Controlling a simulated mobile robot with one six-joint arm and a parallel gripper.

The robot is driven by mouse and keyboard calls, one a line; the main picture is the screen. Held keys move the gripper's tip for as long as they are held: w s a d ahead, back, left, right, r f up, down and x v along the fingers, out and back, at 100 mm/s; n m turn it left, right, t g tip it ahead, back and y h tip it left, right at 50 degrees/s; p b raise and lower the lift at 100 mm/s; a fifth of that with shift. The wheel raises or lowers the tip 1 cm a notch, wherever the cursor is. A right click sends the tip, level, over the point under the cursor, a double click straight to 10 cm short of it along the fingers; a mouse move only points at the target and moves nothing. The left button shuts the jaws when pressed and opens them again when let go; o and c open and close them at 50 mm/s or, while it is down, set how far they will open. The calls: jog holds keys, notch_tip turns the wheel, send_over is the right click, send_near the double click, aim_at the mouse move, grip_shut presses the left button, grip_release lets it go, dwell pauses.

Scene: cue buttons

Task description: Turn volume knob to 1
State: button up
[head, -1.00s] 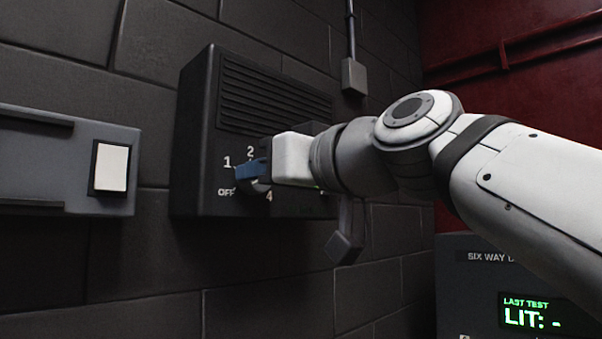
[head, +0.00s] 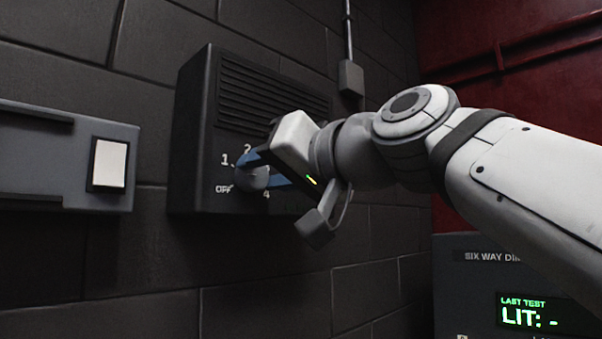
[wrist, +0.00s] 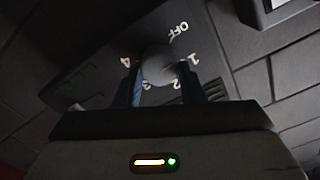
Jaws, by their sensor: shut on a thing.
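A grey round volume knob (head: 252,178) sits on the front of a black wall speaker box (head: 196,135). White marks OFF, 1, 2 and 4 show around it in the head view. My gripper (head: 262,172) is at the knob, its blue fingers on either side of it. In the wrist view the knob (wrist: 159,66) sits between the two fingers (wrist: 160,84), with OFF, 1, 2, 3 and 4 around it. My gripper is shut on the knob. I cannot clearly tell which mark the knob points at.
A grey wall plate with a white switch (head: 109,164) is to the left of the box. A conduit fitting (head: 351,78) hangs on the wall above right. A console with a green display (head: 530,312) stands at lower right.

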jog(key=m, duration=0.6)
jog(key=shift+d+r, duration=0.1)
jog(key=shift+r, duration=0.1)
jog(key=shift+m, duration=0.4)
jog(key=o, duration=0.6)
jog(key=shift+c, duration=0.2)
jog(key=o, duration=0.4)
jog(key=shift+w+a+f, duration=0.1)
jog(key=shift+a+f, duration=0.05)
jog(key=shift+a, duration=0.05)
jog(key=shift+d+f, duration=0.1)
